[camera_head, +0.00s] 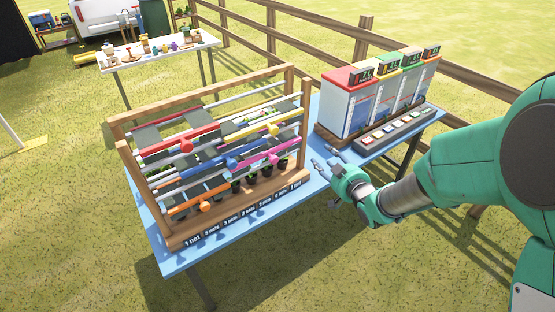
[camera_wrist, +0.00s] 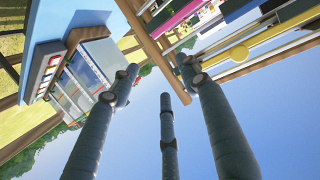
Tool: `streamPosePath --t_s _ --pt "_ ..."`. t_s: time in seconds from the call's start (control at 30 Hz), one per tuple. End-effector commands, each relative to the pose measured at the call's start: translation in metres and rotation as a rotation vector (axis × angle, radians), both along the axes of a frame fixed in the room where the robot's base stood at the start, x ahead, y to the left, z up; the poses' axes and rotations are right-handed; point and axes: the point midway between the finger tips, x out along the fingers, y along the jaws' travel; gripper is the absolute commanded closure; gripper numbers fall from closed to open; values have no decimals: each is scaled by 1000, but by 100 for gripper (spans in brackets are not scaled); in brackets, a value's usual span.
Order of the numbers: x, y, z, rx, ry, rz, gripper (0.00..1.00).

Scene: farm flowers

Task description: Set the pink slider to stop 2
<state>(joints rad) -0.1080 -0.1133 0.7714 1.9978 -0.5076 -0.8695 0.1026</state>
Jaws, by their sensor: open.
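The pink slider (camera_head: 260,161) is a magenta bar with a round knob on a rail of the wooden frame (camera_head: 155,105). It sits towards the right side of the frame, below the yellow slider (camera_head: 255,132) and above the orange slider (camera_head: 200,204). Pot labels (camera_head: 243,214) run along the frame's base; I cannot tell which stop the knob matches. My gripper (camera_head: 325,163) is open and empty, just right of the frame and apart from the pink slider.
Red (camera_head: 184,140) and blue (camera_head: 215,162) sliders share the frame, with dark pots behind the rails. A cabinet with coloured tops (camera_head: 347,105) and a button panel (camera_head: 393,130) stand right on the blue table (camera_head: 175,262). A narrow gap separates frame and cabinet.

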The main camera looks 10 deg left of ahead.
Motion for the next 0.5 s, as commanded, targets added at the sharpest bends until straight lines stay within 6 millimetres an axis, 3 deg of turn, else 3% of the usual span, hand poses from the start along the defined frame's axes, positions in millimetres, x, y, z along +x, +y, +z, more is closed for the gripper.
streamPosePath --t_s 0.03,0.23,0.5 --pt "-3 12 -18 25 -11 35 54" --pt "-25 55 -59 150 -79 170 54" --pt "-51 79 -80 256 -125 258 54"
